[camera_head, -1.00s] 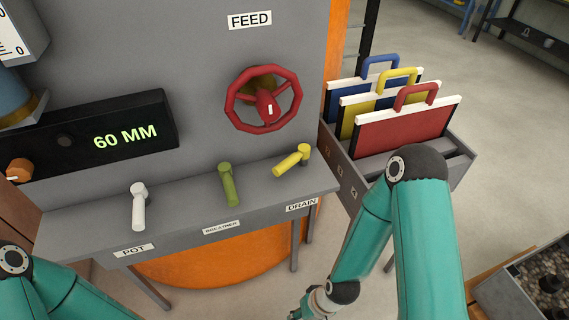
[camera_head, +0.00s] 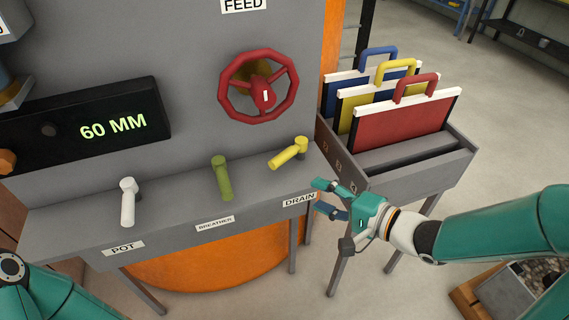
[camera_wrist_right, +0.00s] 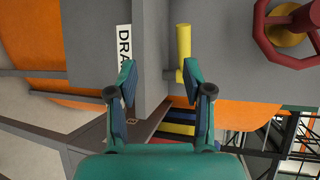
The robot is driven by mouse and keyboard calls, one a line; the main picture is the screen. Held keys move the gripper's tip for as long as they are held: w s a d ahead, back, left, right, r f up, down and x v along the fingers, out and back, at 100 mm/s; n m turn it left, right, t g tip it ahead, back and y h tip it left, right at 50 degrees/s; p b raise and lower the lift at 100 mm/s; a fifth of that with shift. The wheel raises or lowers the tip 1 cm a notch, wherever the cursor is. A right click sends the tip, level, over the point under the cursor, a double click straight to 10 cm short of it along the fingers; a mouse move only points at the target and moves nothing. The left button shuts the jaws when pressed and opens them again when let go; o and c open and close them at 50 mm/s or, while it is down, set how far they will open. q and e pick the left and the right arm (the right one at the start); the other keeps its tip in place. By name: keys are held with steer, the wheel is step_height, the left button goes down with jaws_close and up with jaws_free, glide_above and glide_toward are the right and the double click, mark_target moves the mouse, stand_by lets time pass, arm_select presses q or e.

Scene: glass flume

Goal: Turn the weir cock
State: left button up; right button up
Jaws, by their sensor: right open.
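Three cocks stand on the grey ledge: a white one (camera_head: 128,202) above the POT label (camera_head: 124,248), a green one (camera_head: 222,178) above the BREATHER label (camera_head: 215,223), and a yellow one (camera_head: 289,153) above the DRAIN label (camera_head: 299,199). No label that I can read says weir. My right gripper (camera_head: 326,198) is open and empty, just right of the DRAIN label and apart from the yellow cock. In the right wrist view the yellow handle (camera_wrist_right: 183,48) shows beyond the open fingers (camera_wrist_right: 160,82), nearer the right one. My left gripper is out of view.
A red handwheel (camera_head: 258,88) sits on the panel under the FEED label (camera_head: 244,4). A display (camera_head: 82,128) reads 60 MM. A grey rack (camera_head: 425,172) holding blue, yellow and red boards stands close behind my right gripper. The space before the ledge is free.

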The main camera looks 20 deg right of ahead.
mark_target(280, 161)
step_height(280, 161, up, 4)
steer(key=s+d+f, duration=0.1)
steer(key=s+d, duration=0.1)
steer(key=shift+n+t, duration=0.3)
steer(key=shift+t, duration=0.2)
steer(key=x, duration=1.6)
steer(key=shift+w+b, duration=0.35)
steer(key=shift+w, duration=0.15)
steer(key=shift+c, duration=0.2)
jaws_close()
